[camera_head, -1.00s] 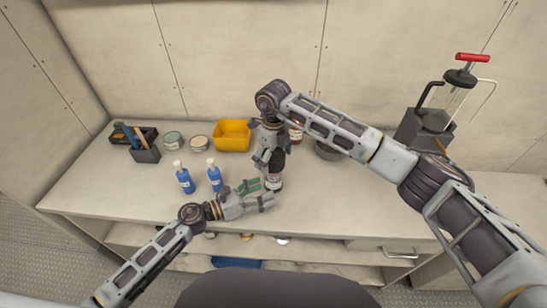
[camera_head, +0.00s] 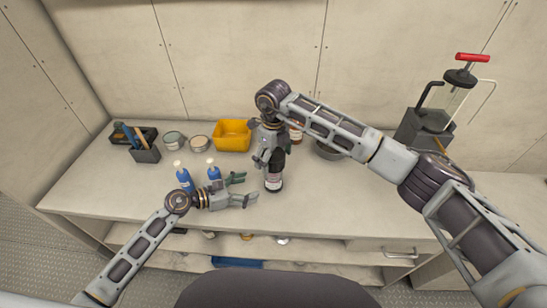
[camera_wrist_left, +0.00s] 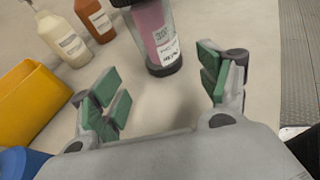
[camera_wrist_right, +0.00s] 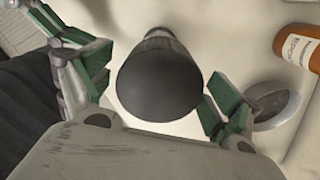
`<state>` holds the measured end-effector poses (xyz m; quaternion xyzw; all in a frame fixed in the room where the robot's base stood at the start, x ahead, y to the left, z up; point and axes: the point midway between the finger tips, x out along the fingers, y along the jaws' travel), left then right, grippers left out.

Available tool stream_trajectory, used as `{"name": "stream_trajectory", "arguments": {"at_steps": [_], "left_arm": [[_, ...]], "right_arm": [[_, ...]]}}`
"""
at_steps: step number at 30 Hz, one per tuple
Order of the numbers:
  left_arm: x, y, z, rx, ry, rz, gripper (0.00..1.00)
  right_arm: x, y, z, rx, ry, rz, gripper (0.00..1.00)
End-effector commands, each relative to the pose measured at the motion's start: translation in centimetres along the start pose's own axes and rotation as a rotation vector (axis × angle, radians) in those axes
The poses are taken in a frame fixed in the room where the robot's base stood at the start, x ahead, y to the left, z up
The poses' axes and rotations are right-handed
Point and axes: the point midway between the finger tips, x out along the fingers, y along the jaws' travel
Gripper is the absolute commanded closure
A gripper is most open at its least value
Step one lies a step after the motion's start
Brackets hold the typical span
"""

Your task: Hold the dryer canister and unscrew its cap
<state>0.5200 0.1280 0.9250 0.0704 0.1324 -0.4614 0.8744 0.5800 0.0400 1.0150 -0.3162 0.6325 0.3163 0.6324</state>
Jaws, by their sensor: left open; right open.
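The dryer canister (camera_head: 274,182) stands upright near the bench's front edge, with a dark cap and a labelled body. In the left wrist view its clear body (camera_wrist_left: 154,30) shows pink contents and a white label. My right gripper (camera_head: 266,158) points down at the canister's top.
Two blue pump bottles (camera_head: 185,178) stand by the left gripper. Behind are a yellow bin (camera_head: 233,136), tins (camera_head: 174,140) and a brown bottle (camera_head: 296,134). A grey bowl (camera_head: 327,150) sits behind the right forearm. The bench right of the canister is clear.

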Motion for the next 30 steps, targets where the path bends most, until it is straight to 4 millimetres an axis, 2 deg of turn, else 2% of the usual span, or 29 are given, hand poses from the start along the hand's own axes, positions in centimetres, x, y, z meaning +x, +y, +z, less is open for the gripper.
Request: {"name": "stream_trajectory", "arguments": {"at_steps": [14, 30], "left_arm": [[0.9, 0.1, 0.0, -0.002, -0.002, 0.001, 0.24], [5.5, 0.1, 0.1, -0.003, -0.003, 0.001, 0.24]], "right_arm": [[0.0, 0.0, 0.0, 0.0, 0.0, 0.0, 0.09], [0.0, 0.0, 0.0, 0.0, 0.0, 0.0, 0.09]]}}
